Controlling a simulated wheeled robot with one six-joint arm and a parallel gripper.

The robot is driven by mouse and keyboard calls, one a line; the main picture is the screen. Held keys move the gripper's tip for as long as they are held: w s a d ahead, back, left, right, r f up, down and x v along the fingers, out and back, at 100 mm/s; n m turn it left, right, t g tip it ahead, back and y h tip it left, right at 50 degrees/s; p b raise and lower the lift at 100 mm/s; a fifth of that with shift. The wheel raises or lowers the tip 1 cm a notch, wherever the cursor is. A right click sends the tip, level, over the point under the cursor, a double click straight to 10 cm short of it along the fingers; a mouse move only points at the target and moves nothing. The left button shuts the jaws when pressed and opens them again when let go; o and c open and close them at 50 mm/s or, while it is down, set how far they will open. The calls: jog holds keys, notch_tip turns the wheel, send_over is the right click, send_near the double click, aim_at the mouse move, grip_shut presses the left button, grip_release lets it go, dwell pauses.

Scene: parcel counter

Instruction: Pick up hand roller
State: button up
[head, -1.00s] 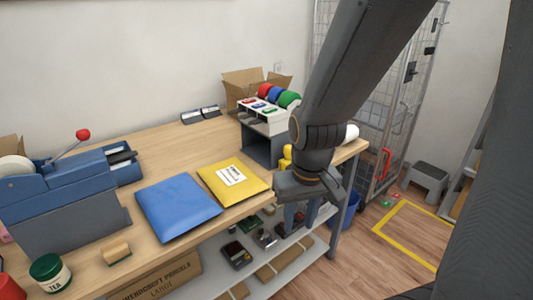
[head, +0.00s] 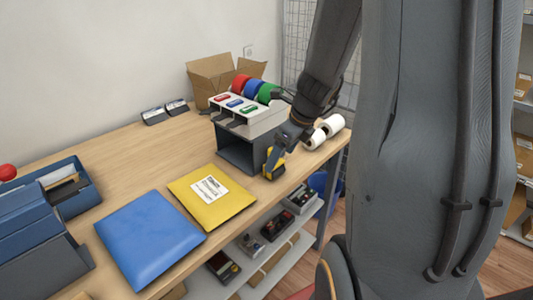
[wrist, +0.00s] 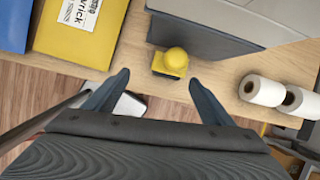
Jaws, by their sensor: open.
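A small yellow thing with a rounded knob and a dark base, which I take to be the hand roller (wrist: 174,62), stands on the bench near its front edge. It also shows in the head view (head: 276,164), partly covered by my gripper. My gripper (wrist: 159,80) is open and empty. In the wrist view its fingertips are spread on either side of the roller, a little short of it. I cannot tell how far above the bench they are.
A grey cabinet (head: 239,151) with coloured rolls on top stands just behind the roller. White paper rolls (wrist: 262,90) lie to its right. A yellow envelope (head: 220,208) and a blue envelope (head: 150,238) lie to the left. A shelf with several devices is below the bench.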

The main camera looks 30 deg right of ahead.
aim_at(279, 171)
jog(key=f, duration=0.1)
jog(key=w+f+m, duration=0.1)
jog(key=w+f, duration=0.1)
jog(key=shift+w+d, duration=0.2)
jog(key=shift+d, duration=0.1)
jog(key=shift+b+x, duration=0.65)
jog(key=shift+x, duration=1.7)
jog(key=shift+d, duration=0.15)
jog(key=shift+c, duration=0.6)
jog(key=c, duration=1.1)
